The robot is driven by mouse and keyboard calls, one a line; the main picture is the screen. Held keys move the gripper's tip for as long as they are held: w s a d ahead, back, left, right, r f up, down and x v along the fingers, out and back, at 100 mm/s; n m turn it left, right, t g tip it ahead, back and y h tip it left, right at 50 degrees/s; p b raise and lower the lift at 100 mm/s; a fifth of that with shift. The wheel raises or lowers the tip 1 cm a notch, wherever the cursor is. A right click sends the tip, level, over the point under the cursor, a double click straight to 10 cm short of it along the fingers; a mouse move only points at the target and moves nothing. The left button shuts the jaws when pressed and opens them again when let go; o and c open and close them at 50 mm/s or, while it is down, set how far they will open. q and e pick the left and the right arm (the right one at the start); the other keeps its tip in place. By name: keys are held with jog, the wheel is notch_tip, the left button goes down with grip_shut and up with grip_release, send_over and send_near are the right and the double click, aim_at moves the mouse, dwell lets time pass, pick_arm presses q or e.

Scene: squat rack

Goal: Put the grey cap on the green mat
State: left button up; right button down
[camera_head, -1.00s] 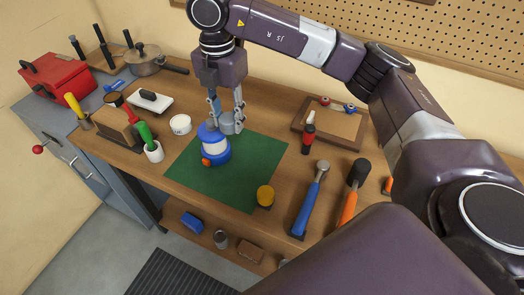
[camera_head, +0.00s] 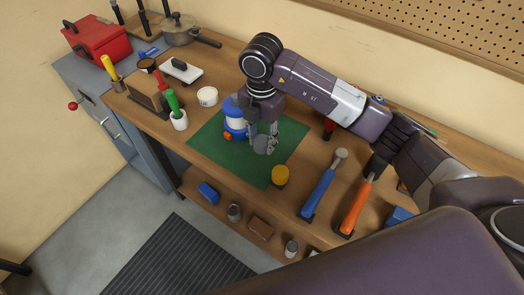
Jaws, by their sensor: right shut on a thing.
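The green mat (camera_head: 227,153) lies on the wooden workbench. My right gripper (camera_head: 264,138) points down over the right part of the mat, shut on the grey cap (camera_head: 263,148), a small round grey piece between its fingertips. The cap is low over the mat; I cannot tell whether it touches it. The fingers partly hide the cap. My left gripper is not in view.
A blue and white lantern-like item (camera_head: 234,121) stands on the mat, left of the gripper. A yellow-topped jar (camera_head: 280,176) is at the mat's front right corner. A blue-handled hammer (camera_head: 321,188) and an orange-handled mallet (camera_head: 356,205) lie to the right.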

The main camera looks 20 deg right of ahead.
aim_at(262, 161)
notch_tip(262, 161, down, 3)
jog(key=shift+r, duration=0.1)
notch_tip(262, 161, down, 4)
jog(key=shift+r+p, duration=0.25)
jog(key=shift+p, duration=0.45)
jog(key=shift+f, duration=0.2)
jog(key=shift+f, duration=0.1)
jog(key=shift+f, duration=0.1)
jog(key=c, duration=1.4)
grip_release()
jog(key=shift+c, duration=0.2)
